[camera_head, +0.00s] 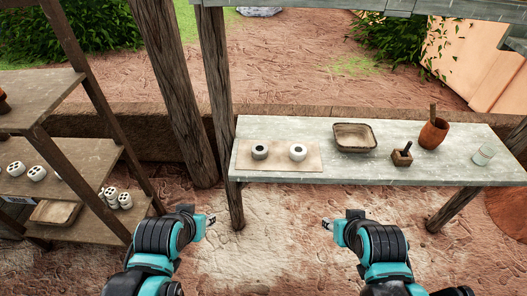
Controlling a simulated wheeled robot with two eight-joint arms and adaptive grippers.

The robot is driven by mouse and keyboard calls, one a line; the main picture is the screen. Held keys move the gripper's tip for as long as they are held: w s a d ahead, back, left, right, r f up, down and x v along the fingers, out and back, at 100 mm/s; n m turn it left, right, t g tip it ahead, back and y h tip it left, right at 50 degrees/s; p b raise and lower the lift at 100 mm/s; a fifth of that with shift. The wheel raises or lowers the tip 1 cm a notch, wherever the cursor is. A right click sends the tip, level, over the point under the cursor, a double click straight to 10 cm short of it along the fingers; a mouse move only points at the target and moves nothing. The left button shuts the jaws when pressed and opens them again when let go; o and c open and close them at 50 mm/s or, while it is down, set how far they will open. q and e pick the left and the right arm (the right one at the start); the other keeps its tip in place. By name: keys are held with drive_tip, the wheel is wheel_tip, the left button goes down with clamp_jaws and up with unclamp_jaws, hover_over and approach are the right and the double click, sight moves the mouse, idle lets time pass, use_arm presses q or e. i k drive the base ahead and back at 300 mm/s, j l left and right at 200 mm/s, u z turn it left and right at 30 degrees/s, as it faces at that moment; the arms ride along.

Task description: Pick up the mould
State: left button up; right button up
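No thing in view is plainly marked as the mould. My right gripper (328,224) is in front of the table's middle, left of the wooden block and nearer to me. Both seem empty; their fingers are too small to read as open or shut.
A wooden post (214,75) and shelves (75,160) stand left.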

sight(259, 152)
drive_tip(key=i+l+u, duration=0.3)
drive_tip(key=i, duration=0.3)
drive_tip(key=i+l+u, duration=0.3)
drive_tip(key=i+l, duration=0.15)
drive_tip(key=i, duration=0.15)
